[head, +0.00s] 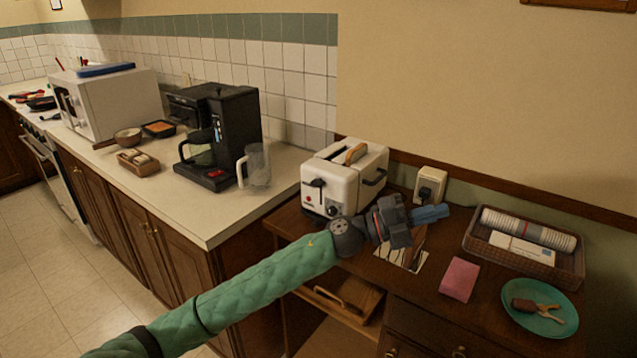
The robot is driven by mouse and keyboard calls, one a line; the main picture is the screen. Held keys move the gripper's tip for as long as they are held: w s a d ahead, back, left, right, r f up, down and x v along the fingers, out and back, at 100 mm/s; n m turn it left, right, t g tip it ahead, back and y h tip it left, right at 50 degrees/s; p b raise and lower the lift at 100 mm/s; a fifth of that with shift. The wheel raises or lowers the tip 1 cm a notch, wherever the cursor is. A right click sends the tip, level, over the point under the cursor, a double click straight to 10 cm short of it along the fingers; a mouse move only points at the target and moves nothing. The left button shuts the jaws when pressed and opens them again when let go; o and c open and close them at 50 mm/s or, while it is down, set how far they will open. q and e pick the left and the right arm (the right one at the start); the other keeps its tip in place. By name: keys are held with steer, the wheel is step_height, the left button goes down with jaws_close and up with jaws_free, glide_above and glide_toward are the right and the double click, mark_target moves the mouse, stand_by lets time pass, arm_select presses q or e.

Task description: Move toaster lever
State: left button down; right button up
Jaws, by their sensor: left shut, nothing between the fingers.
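The white toaster (345,166) stands on the wooden desk beside the counter's end. A brown slice of bread (355,153) sticks out of one top slot. A dark lever (318,183) shows on the toaster's left end face, high up, with a knob and a red mark below it. My left arm comes in from the lower left and passes in front of the toaster. My left gripper (432,213) is shut and empty, right of the toaster and above the desk, with its fingers pointing right, away from the lever. My right gripper is not in view.
A wall outlet (430,185) with a plug is behind the gripper. A wicker tray (568,268), a pink sponge-like block (459,279) and a teal plate (541,315) lie to the right. A coffee maker (230,130) and glass jug (255,166) stand on the left counter.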

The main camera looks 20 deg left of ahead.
mark_target(316, 182)
arm_select(q)
steer(key=w+a+f+m+g+y, duration=0.2)
steer(key=w+a+m+g+y, duration=0.45)
steer(key=a+m+y, duration=0.5)
steer(key=w+a+r+n+t+y, duration=0.1)
steer(key=w+a+r+y, duration=0.1)
steer(key=a, duration=0.3)
steer(key=w+a+r+n+y, duration=0.2)
steer(key=a+r+y, duration=0.1)
steer(key=a, duration=0.3)
steer(key=w+a+r+n+t+y, duration=0.1)
steer(key=w+a+r+y, duration=0.1)
steer(key=a+y, duration=0.2)
steer(key=shift+w+a+r+n+t+b, duration=0.25)
steer(key=shift+a+n+t+b, duration=0.1)
steer(key=shift+a, duration=0.8)
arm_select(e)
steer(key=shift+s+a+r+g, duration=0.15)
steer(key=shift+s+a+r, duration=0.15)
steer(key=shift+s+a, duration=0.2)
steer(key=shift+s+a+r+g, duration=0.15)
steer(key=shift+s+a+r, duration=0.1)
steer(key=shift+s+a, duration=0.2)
arm_select(q)
steer(key=shift+y, duration=0.25)
